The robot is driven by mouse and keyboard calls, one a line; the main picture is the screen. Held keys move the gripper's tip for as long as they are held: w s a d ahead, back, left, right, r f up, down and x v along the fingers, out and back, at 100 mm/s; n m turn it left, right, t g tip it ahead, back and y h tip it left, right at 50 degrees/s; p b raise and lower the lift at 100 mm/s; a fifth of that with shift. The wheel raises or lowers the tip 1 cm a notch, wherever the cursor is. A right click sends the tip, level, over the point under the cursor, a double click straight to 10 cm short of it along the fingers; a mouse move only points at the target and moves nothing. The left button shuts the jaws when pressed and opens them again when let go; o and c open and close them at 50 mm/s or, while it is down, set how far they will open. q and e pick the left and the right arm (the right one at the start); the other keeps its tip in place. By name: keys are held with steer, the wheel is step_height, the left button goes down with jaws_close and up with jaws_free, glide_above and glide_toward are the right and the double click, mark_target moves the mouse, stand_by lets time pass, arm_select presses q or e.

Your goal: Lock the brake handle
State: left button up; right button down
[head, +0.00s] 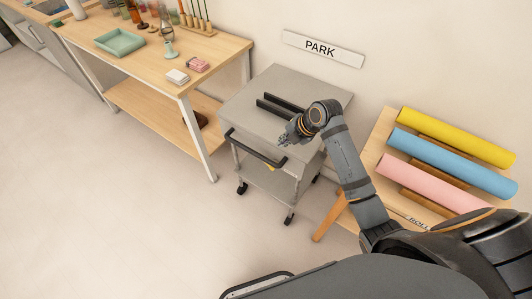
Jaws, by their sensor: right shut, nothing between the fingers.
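A grey wheeled cart (251,103) stands against the wall under the PARK sign. A black push handle (252,146) runs along its near side. A small yellow part (281,163) shows just below the right end of the push handle; it may be the brake handle, but it is too small and partly covered to tell its position. My right gripper (284,141) is shut and empty, above the near right part of the cart top, close to the push handle. I cannot tell whether it touches the cart. My left gripper is not in view.
The PARK sign (322,48) is on the wall. A wooden table (150,66) with a green tray (120,42) and bottles stands left of the cart. A rack (384,148) with yellow, blue and pink rolls stands right. The floor (120,210) before the cart is clear.

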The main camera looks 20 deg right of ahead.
steer(key=x, duration=1.4)
steer(key=shift+p, duration=0.3)
steer(key=shift+s, duration=0.1)
steer(key=shift+w+a+f+g+h, duration=0.15)
steer(key=shift+w+a+g+h, duration=0.15)
steer(key=shift+g, duration=0.2)
steer(key=shift+w+a+f+g+h, duration=0.1)
steer(key=shift+w+f+g+h, duration=0.1)
steer(key=shift+g+h, duration=0.1)
steer(key=shift+w+a+f+g+h+b, duration=0.25)
steer(key=shift+f+g+h+b, duration=0.15)
steer(key=shift+g, duration=0.1)
steer(key=shift+w+a+f+g+h+b, duration=0.15)
steer(key=shift+w+f+g+h+b, duration=0.1)
steer(key=shift+f+g+h+b, duration=0.2)
steer(key=shift+w+a, duration=0.1)
steer(key=shift+w, duration=0.05)
steer(key=shift+f, duration=0.15)
